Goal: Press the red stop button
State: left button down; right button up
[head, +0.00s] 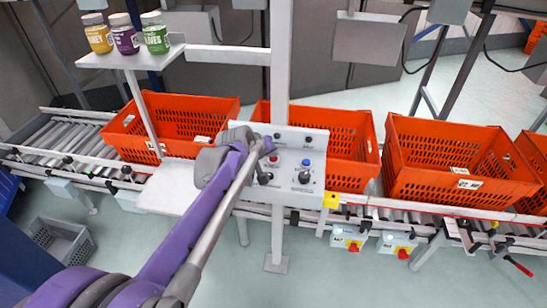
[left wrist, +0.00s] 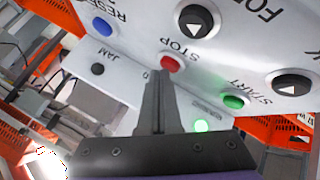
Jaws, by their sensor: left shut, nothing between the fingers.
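The red stop button (left wrist: 170,62) sits on a light grey control panel (left wrist: 135,20), under the word STOP. It also shows in the head view as a small red spot (head: 273,158) on the panel. My left gripper (left wrist: 161,73) is shut and empty, with its fingertips right at the red button's edge in the left wrist view. I cannot tell whether they touch it. My purple left arm reaches the panel from the lower left in the head view and covers part of its left side. My right gripper is not in view.
A green lamp (left wrist: 201,126) glows. Orange totes (head: 455,160) stand on the roller conveyor behind. Several jars (head: 126,35) stand on a shelf.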

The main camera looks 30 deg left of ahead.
aim_at(273, 160)
pick_arm(q)
jog(key=shift+f, duration=0.3)
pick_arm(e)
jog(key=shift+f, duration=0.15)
pick_arm(q)
jog(key=shift+r, duration=0.15)
jog(key=shift+r+p, duration=0.5)
jog(key=shift+r, duration=0.25)
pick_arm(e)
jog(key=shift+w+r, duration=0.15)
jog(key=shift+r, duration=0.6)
pick_arm(q)
jog(key=shift+r+p, duration=1.7)
jog(key=shift+r, duration=0.9)
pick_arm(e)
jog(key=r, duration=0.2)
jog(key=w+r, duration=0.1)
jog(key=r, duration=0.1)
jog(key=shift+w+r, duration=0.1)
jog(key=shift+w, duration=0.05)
pick_arm(q)
jog(key=shift+f, duration=0.1)
